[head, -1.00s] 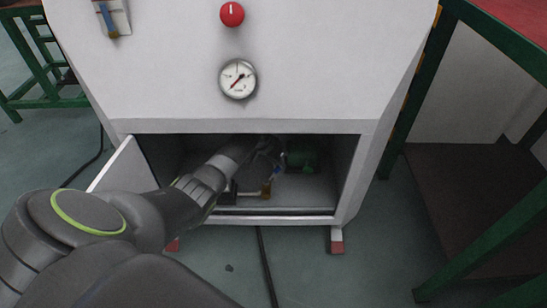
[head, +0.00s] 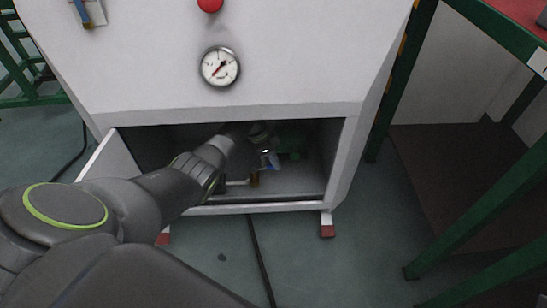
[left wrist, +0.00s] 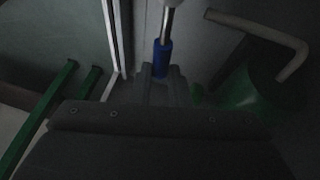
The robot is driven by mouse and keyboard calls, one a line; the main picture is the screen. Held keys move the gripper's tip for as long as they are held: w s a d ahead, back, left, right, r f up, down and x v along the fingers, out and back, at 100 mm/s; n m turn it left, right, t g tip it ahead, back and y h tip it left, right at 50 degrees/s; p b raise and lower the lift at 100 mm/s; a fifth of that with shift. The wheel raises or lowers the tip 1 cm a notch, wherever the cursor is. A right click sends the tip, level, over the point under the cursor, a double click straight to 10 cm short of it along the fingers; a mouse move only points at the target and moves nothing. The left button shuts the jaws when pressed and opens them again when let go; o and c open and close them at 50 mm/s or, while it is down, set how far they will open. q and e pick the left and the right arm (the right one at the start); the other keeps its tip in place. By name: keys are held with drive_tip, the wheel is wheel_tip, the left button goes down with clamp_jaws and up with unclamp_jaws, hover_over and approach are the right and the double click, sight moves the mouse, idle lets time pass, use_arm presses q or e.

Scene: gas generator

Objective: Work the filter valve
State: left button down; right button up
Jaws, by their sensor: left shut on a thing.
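The filter valve's blue handle (left wrist: 163,57), on a shiny metal stem, stands between my left gripper's fingertips in the left wrist view. My left gripper (left wrist: 163,74) is shut on this handle. My left arm reaches in from the left and hides part of the pipework; the fingertips are hard to make out there. My right gripper is not in view.
The white cabinet's lower opening has a sill (head: 270,207) and an open door (head: 110,158) at left. A dark green part (head: 292,143) sits deeper inside. A gauge (head: 220,67) and red knob (head: 210,4) are above. A green-framed table (head: 480,215) stands at right.

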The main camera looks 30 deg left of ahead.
use_arm(q)
drive_tip(key=shift+s+d+m, duration=0.15)
drive_tip(key=shift+d+m, duration=0.05)
drive_tip(key=shift+m, duration=0.2)
drive_tip(key=c, duration=1.4)
unclamp_jaws()
drive_tip(key=shift+o, duration=0.2)
